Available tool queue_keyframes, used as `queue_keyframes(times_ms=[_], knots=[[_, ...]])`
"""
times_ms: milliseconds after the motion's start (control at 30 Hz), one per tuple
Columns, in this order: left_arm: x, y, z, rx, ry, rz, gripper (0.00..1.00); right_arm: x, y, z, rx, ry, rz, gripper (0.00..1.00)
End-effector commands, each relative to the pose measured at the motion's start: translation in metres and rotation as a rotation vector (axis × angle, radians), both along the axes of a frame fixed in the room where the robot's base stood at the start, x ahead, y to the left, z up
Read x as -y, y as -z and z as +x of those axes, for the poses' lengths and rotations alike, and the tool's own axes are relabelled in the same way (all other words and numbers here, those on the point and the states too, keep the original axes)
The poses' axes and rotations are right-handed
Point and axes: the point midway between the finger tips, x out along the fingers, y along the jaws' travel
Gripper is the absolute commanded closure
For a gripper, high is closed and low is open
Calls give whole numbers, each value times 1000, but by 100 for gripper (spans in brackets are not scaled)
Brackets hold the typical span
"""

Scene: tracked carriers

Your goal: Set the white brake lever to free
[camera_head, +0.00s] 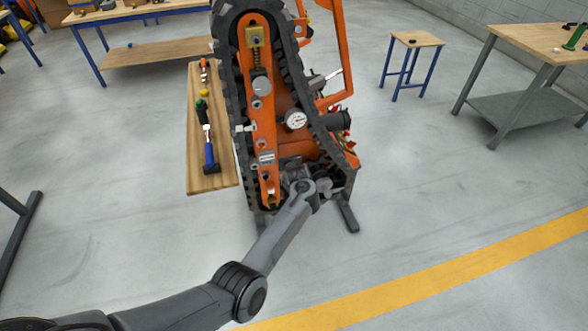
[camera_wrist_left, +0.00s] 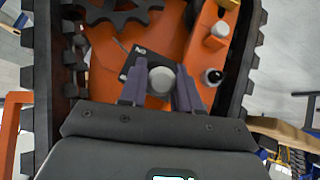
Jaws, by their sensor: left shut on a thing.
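In the left wrist view, the two purple-grey fingers of my left gripper (camera_wrist_left: 160,90) are shut on a pale, round-ended part, seemingly the white brake lever (camera_wrist_left: 161,80) viewed end-on. Its shaft is hidden. A dark plate (camera_wrist_left: 134,62) with white lettering, apparently "ON" upside down, lies just behind the lever. In the head view, my left arm reaches to the lower end of the orange tracked carrier (camera_head: 275,110); the fingers and lever cannot be made out there. My right gripper is in neither view.
A wooden bench (camera_head: 212,180) with tools stands left of the carrier. A stool (camera_head: 417,39) and workbench (camera_head: 535,42) stand farther right. Floor in front is clear.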

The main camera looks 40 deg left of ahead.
Motion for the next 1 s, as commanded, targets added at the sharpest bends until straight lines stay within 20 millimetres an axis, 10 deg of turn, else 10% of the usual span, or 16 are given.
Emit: queue_keyframes(times_ms=[867, 900, 1000], knots=[[-6, -12, 4, -100, -1, -135, 100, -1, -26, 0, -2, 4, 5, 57], [-6, -12, 4, -100, -1, -135, 65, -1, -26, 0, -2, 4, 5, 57], [-6, -12, 4, -100, -1, -135, 50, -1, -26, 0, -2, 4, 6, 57]])
